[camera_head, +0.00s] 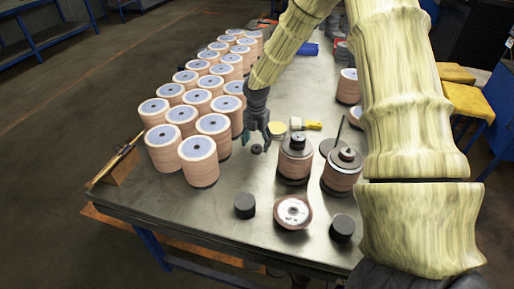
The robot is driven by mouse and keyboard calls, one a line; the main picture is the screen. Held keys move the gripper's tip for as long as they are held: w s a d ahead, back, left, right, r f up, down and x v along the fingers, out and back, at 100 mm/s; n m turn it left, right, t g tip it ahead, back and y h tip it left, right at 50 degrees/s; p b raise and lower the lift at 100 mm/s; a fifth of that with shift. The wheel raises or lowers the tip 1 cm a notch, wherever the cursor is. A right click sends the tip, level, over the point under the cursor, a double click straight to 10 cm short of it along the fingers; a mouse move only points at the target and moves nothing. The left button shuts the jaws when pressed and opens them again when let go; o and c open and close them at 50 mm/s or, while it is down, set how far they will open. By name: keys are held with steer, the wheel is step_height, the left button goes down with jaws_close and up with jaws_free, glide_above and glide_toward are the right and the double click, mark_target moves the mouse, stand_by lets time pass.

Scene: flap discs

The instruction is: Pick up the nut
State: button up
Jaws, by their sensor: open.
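A small dark nut (257,149) appears to lie flat on the metal table (235,206), between the stacks on the left and the clamped stacks on the right. My gripper (256,142) points down over it with its fingers apart, and it is empty. The fingertips look close to the nut, but I cannot tell the exact height or whether they touch it. Another dark nut-like piece (298,137) sits on top of a clamped disc stack (295,160) to the right.
Several disc stacks (198,160) stand in rows at left. Two dark cylinders (244,205) (342,228) flank a single disc (293,211) at the front. A second clamped stack (341,172) and a yellow-handled brush (305,124) are right of my gripper. Bare table lies front left.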

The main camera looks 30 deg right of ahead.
steer(key=shift+w+f, duration=0.15)
steer(key=shift+f, duration=0.8)
steer(key=shift+s+d+f, duration=0.1)
steer(key=shift+s, duration=0.15)
steer(key=shift+w+f, duration=0.15)
steer(key=c, duration=1.1)
